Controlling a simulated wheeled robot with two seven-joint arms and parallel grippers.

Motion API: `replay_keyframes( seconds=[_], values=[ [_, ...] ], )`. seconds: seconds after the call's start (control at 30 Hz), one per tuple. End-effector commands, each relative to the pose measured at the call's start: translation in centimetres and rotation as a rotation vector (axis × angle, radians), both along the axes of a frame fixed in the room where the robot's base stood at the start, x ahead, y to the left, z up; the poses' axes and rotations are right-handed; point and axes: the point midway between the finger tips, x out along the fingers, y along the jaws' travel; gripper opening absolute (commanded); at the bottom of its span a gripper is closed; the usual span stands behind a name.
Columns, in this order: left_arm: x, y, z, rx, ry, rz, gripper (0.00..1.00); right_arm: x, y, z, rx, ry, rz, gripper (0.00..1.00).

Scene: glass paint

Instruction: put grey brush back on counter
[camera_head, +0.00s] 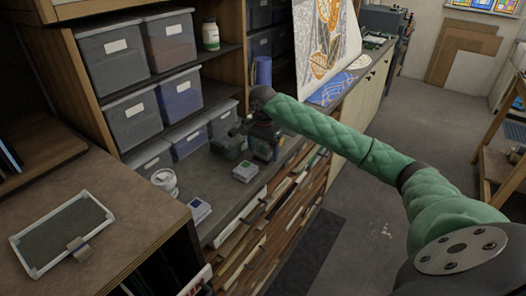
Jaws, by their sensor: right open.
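I cannot clearly make out a grey brush; it is hidden or too small to tell. The grey counter (215,178) runs below the shelves. My right arm reaches in from the right, and my right gripper (262,150) is open, low over the counter. I see nothing held in it, though its dark fingers blend with dark things behind. A dark green object (230,146) lies just left of it, and a small green-and-white box (245,171) is below it on the counter. My left gripper is not in view.
A white-rimmed tray (28,258) with a small tan-and-grey item (78,248) lies on the wooden top at left. A white cup (165,181) and a small white box (199,209) stand on the counter. Lidded grey bins (112,58) fill the shelves. Drawers (270,225) are below.

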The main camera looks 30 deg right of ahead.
Motion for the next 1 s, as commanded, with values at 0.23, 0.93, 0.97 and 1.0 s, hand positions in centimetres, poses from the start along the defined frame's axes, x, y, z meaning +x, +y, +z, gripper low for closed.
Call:
replay_keyframes(
  seconds=[0.23, 0.93, 0.97, 1.0],
  values=[
    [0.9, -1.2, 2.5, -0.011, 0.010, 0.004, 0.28, 0.1, 0.0, 4.0, 0.001, -0.006, 0.001, 0.81],
    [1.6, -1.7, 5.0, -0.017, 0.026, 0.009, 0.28, 0.0, 0.0, 11.6, 0.000, -0.002, 0.000, 0.81],
    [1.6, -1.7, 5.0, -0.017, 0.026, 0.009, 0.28, 0.0, 0.0, 11.6, 0.000, -0.002, 0.000, 0.81],
    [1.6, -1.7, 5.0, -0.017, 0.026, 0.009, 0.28, 0.0, 0.0, 11.6, 0.000, -0.002, 0.000, 0.81]
  ],
)
